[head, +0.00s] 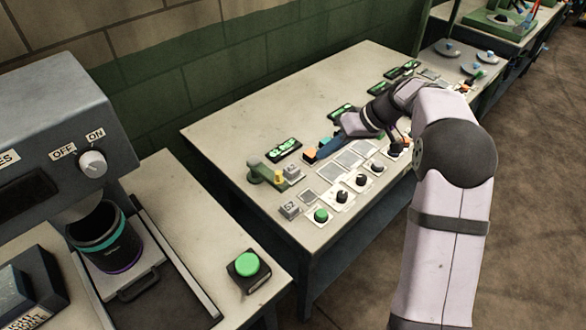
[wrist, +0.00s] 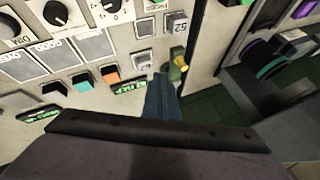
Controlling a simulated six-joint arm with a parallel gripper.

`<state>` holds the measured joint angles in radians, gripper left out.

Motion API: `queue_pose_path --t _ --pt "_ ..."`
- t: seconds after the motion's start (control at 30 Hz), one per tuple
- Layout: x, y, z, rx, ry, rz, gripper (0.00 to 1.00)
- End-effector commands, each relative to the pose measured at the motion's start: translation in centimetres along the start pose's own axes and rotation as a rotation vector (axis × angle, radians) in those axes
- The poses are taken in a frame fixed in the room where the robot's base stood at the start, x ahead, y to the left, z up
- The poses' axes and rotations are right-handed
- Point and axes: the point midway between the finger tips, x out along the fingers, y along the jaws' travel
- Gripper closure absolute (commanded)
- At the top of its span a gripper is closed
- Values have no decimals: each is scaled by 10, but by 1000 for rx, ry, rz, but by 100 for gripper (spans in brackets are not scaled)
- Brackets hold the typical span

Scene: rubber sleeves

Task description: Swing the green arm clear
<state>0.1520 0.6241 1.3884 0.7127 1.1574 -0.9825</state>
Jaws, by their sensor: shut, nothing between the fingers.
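The green arm (head: 264,173) is a small olive-green piece with a yellow part, at the left end of the row of controls on the long bench. It also shows in the wrist view (wrist: 178,66), just right of my fingertips. My gripper (head: 311,155) reaches in from the right, low over the bench, with its blue fingers shut and empty. The fingers (wrist: 162,80) point toward the green arm. In the wrist view they look close beside it; I cannot tell whether they touch.
Green-lit displays (head: 284,149), knobs (head: 341,197), a green button (head: 321,215) and a small box marked 52 (head: 289,209) surround the spot. A machine with an ON/OFF knob (head: 92,162) stands left, across a gap. The bench's back left is bare.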

Motion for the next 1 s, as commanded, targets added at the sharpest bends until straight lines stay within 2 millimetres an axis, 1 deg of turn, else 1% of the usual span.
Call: queue_pose_path --t 0.17,0.53,0.7,0.8,1.0 --pt "23 -2 0 2 -5 -4 100" --pt "89 -3 1 0 -6 -3 100" --pt "98 -23 0 -1 -4 -1 100" --pt "103 -30 0 -1 -4 -2 100" --pt "108 -36 1 -1 -2 -1 100"
